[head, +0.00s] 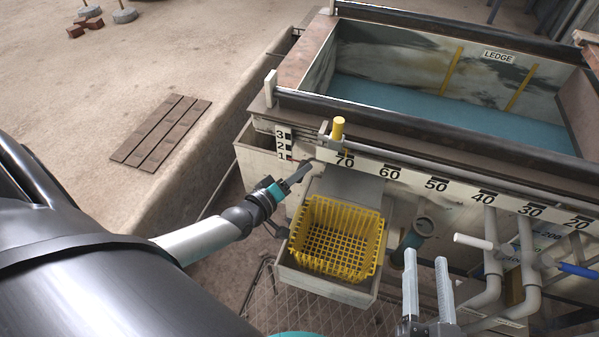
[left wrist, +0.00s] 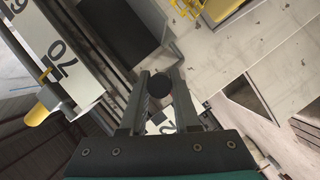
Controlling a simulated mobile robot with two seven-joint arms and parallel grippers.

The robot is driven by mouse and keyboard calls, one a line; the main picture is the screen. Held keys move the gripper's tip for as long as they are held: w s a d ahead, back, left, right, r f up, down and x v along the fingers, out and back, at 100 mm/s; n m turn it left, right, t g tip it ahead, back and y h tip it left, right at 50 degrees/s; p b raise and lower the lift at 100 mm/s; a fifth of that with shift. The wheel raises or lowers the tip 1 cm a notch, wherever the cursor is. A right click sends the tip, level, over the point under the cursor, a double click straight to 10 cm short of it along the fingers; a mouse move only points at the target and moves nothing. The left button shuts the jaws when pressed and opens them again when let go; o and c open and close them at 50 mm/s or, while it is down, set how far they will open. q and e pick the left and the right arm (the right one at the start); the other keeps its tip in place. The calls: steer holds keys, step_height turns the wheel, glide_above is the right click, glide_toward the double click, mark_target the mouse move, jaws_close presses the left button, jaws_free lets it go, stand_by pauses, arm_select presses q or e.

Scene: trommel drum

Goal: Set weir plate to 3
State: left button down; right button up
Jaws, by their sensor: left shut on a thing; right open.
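My left gripper (head: 303,170) is shut on a dark round knob (left wrist: 158,87), seen between its fingers in the left wrist view. It is just below the white 3-2-1 scale (head: 283,143) on the tank's front corner; the scale's 2 shows in the left wrist view (left wrist: 168,127). A grey plate (head: 352,184) slopes above the yellow basket, right of the gripper; I cannot tell if the knob belongs to this plate. The plate's setting cannot be read. My right gripper (head: 426,264) is open and empty, right of the basket.
The yellow basket (head: 335,235) sits in a tray below the sloping plate. A yellow knob (head: 338,128) stands on the rail by the 70 mark. Grey pipes with white and blue handles (head: 577,270) are at the right. The tank (head: 415,125) holds blue-green water.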

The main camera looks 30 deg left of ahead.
stand_by(0.9)
arm_select(q)
steer(key=shift+r+p, duration=0.3)
steer(key=shift+p, duration=0.05)
steer(key=shift+r+p, duration=0.5)
steer(key=shift+r, duration=0.05)
steer(key=shift+r+p, duration=0.45)
steer(key=shift+r, duration=0.05)
steer(key=shift+r+p, duration=0.7)
steer(key=shift+p, duration=0.05)
step_height(320, 180, up, 4)
steer(key=p, duration=0.4)
steer(key=shift+w, duration=0.1)
steer(key=shift+r, duration=0.2)
arm_select(e)
steer(key=s+d+f+g+h, duration=0.2)
steer(key=d+f+g+h, duration=0.1)
steer(key=d+g, duration=0.2)
steer(key=s+d+f+g+h, duration=0.2)
steer(key=d+f+g, duration=0.1)
steer(key=d+g, duration=0.3)
steer(key=shift+s+g+h, duration=0.25)
steer(key=shift+g+h, duration=0.15)
